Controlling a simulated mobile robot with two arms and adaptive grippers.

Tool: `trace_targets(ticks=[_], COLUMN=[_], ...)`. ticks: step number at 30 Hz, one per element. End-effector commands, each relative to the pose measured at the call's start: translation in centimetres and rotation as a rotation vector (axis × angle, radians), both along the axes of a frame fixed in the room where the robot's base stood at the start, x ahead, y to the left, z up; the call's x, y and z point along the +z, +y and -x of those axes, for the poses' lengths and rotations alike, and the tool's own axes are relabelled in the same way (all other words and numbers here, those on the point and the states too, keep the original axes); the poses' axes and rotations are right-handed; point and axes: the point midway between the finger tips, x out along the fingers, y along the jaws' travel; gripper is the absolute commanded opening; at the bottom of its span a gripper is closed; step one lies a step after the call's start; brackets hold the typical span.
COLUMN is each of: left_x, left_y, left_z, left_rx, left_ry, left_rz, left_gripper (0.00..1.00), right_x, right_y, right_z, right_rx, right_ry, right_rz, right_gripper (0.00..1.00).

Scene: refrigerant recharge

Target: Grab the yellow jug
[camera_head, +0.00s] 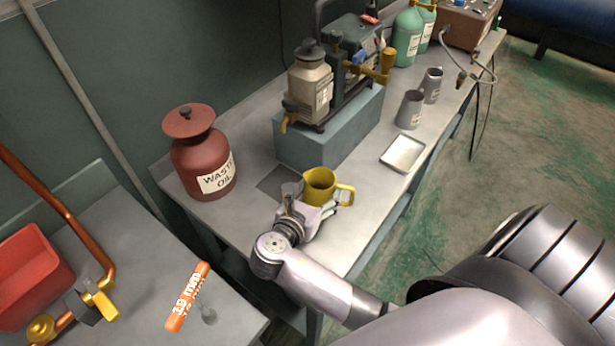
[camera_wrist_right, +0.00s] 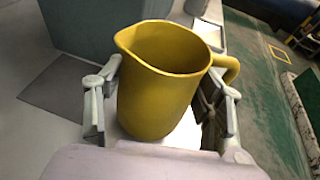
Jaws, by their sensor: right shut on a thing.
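The yellow jug (camera_head: 320,184) stands upright at the near edge of the grey workbench, in front of the blue-grey block. Its handle points right in the head view. My right gripper (camera_head: 309,206) is shut on the jug from the near side. In the right wrist view the yellow jug (camera_wrist_right: 160,85) sits between the two fingers of my right gripper (camera_wrist_right: 162,110), one on each side of its body. The handle is at the right, beside the right finger. My left gripper is not in view.
A red waste oil can (camera_head: 195,158) stands left on the workbench (camera_head: 345,238). The blue-grey block (camera_head: 330,130) carries a pump and bottle (camera_head: 310,85). A metal tray (camera_head: 403,153) and two grey cups (camera_head: 410,108) are to the right. An orange tube (camera_head: 187,297) is on the left table.

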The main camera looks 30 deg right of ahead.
Motion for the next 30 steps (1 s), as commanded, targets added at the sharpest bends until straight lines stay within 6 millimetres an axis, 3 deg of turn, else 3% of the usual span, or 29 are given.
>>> trace_targets(ticks=[12, 30], left_x=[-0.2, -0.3], left_y=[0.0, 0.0], left_z=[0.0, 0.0], left_rx=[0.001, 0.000], left_ry=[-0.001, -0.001], left_rz=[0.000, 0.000], left_gripper=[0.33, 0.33], right_x=[0.0, 0.1], right_y=[-0.7, -0.9], right_z=[3.5, 4.7], right_rx=[0.000, 0.000], right_ry=[-0.001, -0.001], right_rz=[0.001, 0.000], right_gripper=[0.28, 0.28])
